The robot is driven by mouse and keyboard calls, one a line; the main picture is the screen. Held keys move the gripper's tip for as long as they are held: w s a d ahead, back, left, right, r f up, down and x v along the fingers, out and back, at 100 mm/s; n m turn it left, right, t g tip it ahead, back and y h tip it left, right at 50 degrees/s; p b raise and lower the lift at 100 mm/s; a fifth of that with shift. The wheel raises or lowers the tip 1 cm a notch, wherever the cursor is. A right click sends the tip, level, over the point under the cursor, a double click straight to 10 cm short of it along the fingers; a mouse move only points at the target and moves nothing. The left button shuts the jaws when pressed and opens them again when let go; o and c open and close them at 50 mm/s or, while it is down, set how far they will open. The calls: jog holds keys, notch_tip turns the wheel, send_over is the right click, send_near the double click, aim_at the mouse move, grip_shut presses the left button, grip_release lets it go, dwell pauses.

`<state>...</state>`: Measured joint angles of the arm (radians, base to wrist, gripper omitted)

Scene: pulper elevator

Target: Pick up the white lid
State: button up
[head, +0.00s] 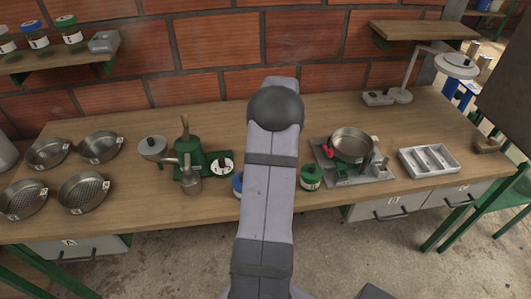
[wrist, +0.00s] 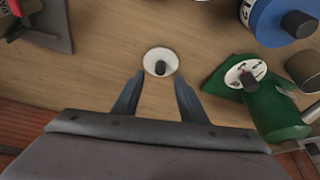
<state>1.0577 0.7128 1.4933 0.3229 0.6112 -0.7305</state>
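The white lid (wrist: 152,54) is a small round white disc with a dark knob, lying on the wooden table in the wrist view. My gripper (wrist: 159,76) is open, with its two dark fingers spread on the near side of the lid. No finger is seen touching it, and nothing is between the fingers. In the head view my arm hides both the gripper and this lid.
A green machine (head: 188,153) with a white disc (head: 222,166) stands left of my arm. A blue-topped jar (wrist: 275,18) is beyond it in the wrist view. A green jar (head: 311,177) and a metal pan (head: 351,145) on a plate stand to the right.

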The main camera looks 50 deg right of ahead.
jog(key=shift+p+x, duration=1.2)
jog(key=shift+x, duration=1.35)
jog(key=shift+w, duration=0.1)
grip_shut()
